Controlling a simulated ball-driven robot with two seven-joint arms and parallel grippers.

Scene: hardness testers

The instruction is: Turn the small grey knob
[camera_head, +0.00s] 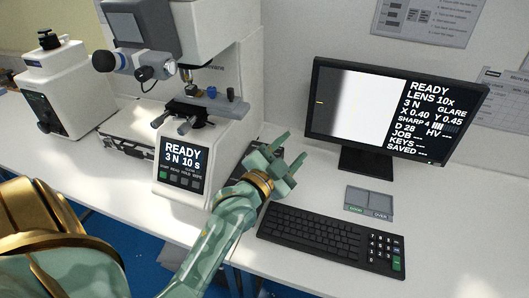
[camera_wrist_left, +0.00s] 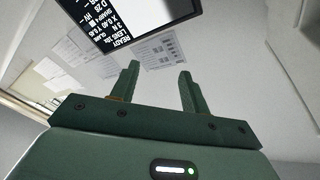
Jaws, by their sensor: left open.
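The hardness tester (camera_head: 225,130) stands left of centre in the head view, with a lit panel (camera_head: 183,160) reading READY, 3 N, 10 s. Several small knobs show on it: a grey-capped one (camera_head: 142,74) on the head, grey ones (camera_head: 158,121) at the stage's front, and dark blue ones (camera_head: 230,93) at the stage's right. I cannot tell which is the small grey knob. My left gripper (camera_head: 291,147) is open and empty, right of the tester's base and apart from these knobs. Its fingers (camera_wrist_left: 159,72) show spread in the wrist view, with nothing between them. My right gripper is not in view.
A monitor (camera_head: 340,125) stands at the right, also seen in the wrist view (camera_wrist_left: 135,15). A black keyboard (camera_head: 325,238) and a small grey pad (camera_head: 369,201) lie before it. A second white instrument (camera_head: 65,85) stands far left. The bench (camera_head: 450,210) is clear at right.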

